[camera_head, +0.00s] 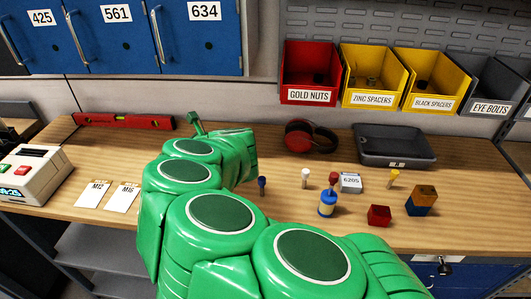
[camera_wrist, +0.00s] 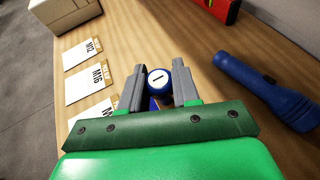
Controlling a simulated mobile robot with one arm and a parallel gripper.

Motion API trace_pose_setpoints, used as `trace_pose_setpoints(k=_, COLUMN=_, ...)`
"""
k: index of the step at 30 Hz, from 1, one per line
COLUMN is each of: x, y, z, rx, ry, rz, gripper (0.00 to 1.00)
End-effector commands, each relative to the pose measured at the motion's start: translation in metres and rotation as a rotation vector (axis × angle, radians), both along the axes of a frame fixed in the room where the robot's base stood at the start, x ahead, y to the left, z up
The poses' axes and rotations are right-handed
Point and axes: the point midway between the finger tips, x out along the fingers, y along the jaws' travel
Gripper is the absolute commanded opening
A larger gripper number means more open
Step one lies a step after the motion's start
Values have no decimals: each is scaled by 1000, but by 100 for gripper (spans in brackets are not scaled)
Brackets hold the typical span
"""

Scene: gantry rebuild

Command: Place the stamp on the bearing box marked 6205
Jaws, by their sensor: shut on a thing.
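My gripper (camera_wrist: 158,74) is shut on a blue round-topped thing, apparently the stamp (camera_wrist: 157,79), with a white disc and a dark bar on its top. Its lower part is mostly hidden by the fingers and palm. In the head view my green arm hides the fingers and the held thing. The small pale bearing box marked 6205 (camera_head: 350,184) stands on the wooden bench (camera_head: 290,229), right of my arm. A red-topped peg (camera_head: 333,179) stands close to its left side.
Near the box are a blue cylinder (camera_head: 327,205), a red block (camera_head: 379,216), a wood-and-blue block (camera_head: 422,201) and a grey tray (camera_head: 395,157). Blue (camera_head: 262,184) and white (camera_head: 305,175) pegs stand left. A blue flashlight (camera_wrist: 262,90) lies right of my gripper; label cards (camera_wrist: 88,82) lie left.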

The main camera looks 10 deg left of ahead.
Motion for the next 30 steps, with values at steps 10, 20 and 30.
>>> trace_pose_setpoints(k=10, x=21, y=-13, z=6, rx=-5, ry=-4, rz=-115, gripper=0)
trace_pose_setpoints(k=20, x=77, y=-68, z=24, rx=-15, ry=-4, rz=-485, gripper=0)
trace_pose_setpoints(k=30, x=109, y=-141, z=38, rx=-15, ry=10, rz=-865, gripper=0)
